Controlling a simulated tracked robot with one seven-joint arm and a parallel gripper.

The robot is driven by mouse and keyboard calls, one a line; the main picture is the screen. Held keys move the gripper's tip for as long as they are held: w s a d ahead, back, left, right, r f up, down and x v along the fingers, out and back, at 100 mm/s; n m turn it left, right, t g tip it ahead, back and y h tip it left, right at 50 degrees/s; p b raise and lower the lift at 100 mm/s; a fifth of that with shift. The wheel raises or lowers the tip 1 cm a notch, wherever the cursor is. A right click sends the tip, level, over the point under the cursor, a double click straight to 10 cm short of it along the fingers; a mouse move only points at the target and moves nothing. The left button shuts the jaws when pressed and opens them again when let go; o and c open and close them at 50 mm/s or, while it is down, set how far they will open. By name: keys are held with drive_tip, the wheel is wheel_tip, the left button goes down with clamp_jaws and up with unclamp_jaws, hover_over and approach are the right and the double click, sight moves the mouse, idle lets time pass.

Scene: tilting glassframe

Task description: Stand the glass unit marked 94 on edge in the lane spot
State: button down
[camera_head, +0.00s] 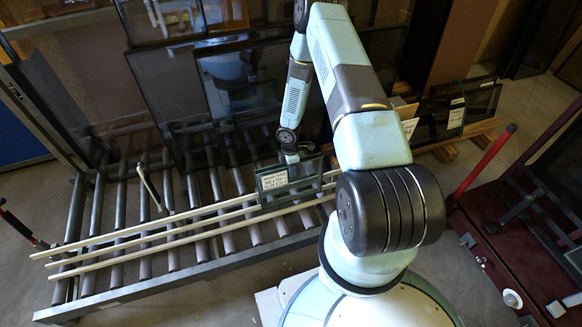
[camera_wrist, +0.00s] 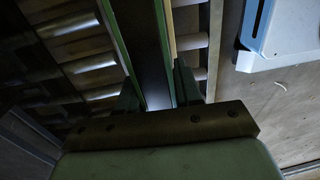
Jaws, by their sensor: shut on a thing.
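The glass unit (camera_head: 306,172) is a small dark pane with a pale green edge and a white label (camera_head: 273,180); the number is too small to read. It is on edge, roughly upright, at the pale strips of the lane (camera_head: 150,240) on the roller bed. My gripper (camera_head: 290,157) holds its top edge from above. In the wrist view, the jaws of my gripper (camera_wrist: 158,92) are shut on the unit (camera_wrist: 145,45), whose green edges run away between the fingers. I cannot tell whether its lower edge touches the rollers.
The roller bed (camera_head: 120,215) carries several pale strips lengthwise. Large dark glass panes (camera_head: 200,85) lean behind it. More labelled units (camera_head: 457,112) stand on a wooden rack at right. A red-handled cart (camera_head: 485,225) is at far right. The strips left of the unit are clear.

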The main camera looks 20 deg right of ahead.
drive_tip(key=shift+f, duration=3.35)
drive_tip(key=c, duration=0.7)
unclamp_jaws()
drive_tip(key=shift+s, duration=0.15)
drive_tip(key=shift+w+r, duration=0.15)
drive_tip(key=shift+r, duration=1.35)
drive_tip(key=shift+w+r, duration=0.15)
drive_tip(key=shift+r, duration=1.35)
